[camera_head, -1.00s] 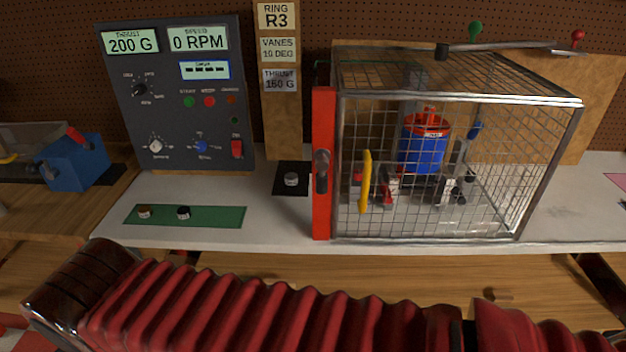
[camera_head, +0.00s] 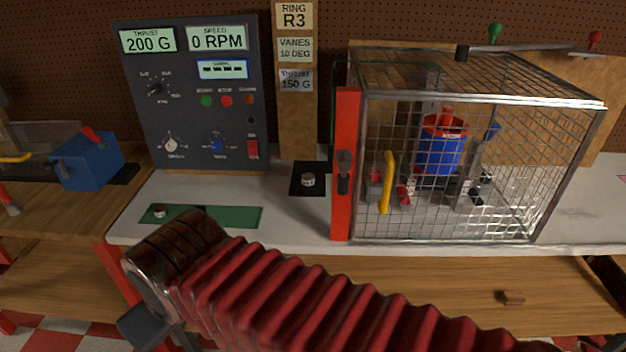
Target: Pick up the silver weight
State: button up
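A small silver round weight (camera_head: 308,180) sits on a black square pad (camera_head: 297,191) on the white bench top, between the control panel and the cage. A small brownish weight (camera_head: 160,211) sits on the left part of a green mat (camera_head: 245,216). My red bellows-covered arm crosses the lower front, and its dark rounded joint covers part of the mat. A dark weight seen earlier on the mat is hidden now. My gripper's fingers are not visible.
A wire cage (camera_head: 480,150) with a red door post (camera_head: 345,210) and yellow handle stands to the right, around a blue-red rotor unit (camera_head: 439,155). A control panel (camera_head: 195,120) reading 200 G and 0 RPM stands behind. A blue box (camera_head: 88,163) is at the left.

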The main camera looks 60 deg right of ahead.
aim_at(307, 179)
jog(key=u, duration=0.05)
jog(key=i, duration=1)
jog(key=z, duration=0.05)
